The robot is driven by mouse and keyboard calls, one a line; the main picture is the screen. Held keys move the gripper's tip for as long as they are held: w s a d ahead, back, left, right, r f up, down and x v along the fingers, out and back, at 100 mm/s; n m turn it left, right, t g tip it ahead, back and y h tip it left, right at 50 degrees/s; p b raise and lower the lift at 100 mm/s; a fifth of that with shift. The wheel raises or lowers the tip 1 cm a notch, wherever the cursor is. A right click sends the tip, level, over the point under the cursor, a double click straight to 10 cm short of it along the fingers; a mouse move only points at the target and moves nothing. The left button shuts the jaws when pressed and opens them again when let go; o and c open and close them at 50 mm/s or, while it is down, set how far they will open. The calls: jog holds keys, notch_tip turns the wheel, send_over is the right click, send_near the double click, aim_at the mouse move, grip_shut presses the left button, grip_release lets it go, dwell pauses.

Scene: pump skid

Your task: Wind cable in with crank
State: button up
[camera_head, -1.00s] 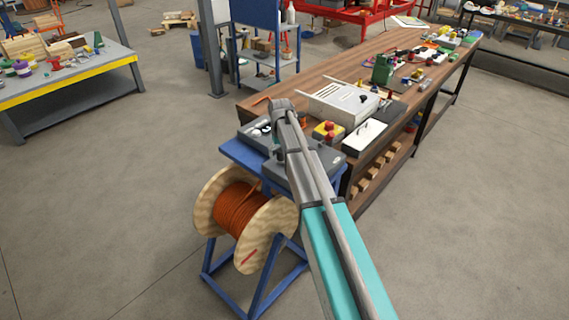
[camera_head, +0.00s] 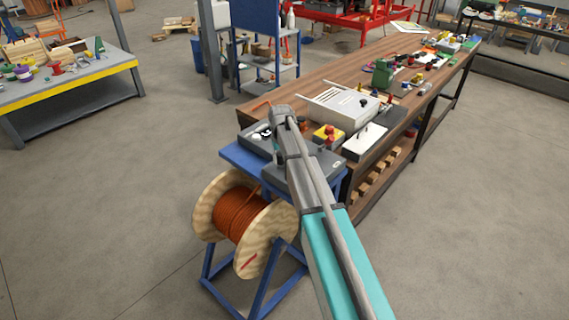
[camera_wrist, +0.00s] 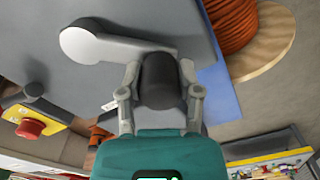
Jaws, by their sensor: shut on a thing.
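The crank is a light grey arm (camera_wrist: 125,47) with a round hub at its left end, in the wrist view. A dark knob (camera_wrist: 160,72) stands at its right end. My gripper (camera_wrist: 160,95) is shut on this knob, one finger on each side. The cable (camera_head: 241,212) is orange and wound on a wooden drum (camera_head: 207,217) in a blue stand. The cable also shows at the top right of the wrist view (camera_wrist: 231,22). In the head view my arm hides the crank and most of my gripper.
A grey table (camera_head: 75,80) stands at the far left. The floor around the stand is clear.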

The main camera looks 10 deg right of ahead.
jog(key=shift+w, duration=0.15)
jog(key=shift+w+d, duration=0.25)
jog(key=shift+w, duration=0.3)
jog(key=shift+w+d, duration=0.2)
jog(key=shift+w, duration=0.3)
jog(key=shift+w+d, duration=0.1)
jog(key=shift+w, duration=0.1)
jog(key=shift+w+d, duration=0.7)
jog(key=shift+w, duration=0.1)
jog(key=shift+w+d, duration=0.1)
jog(key=shift+d, duration=0.05)
dwell(0.4)
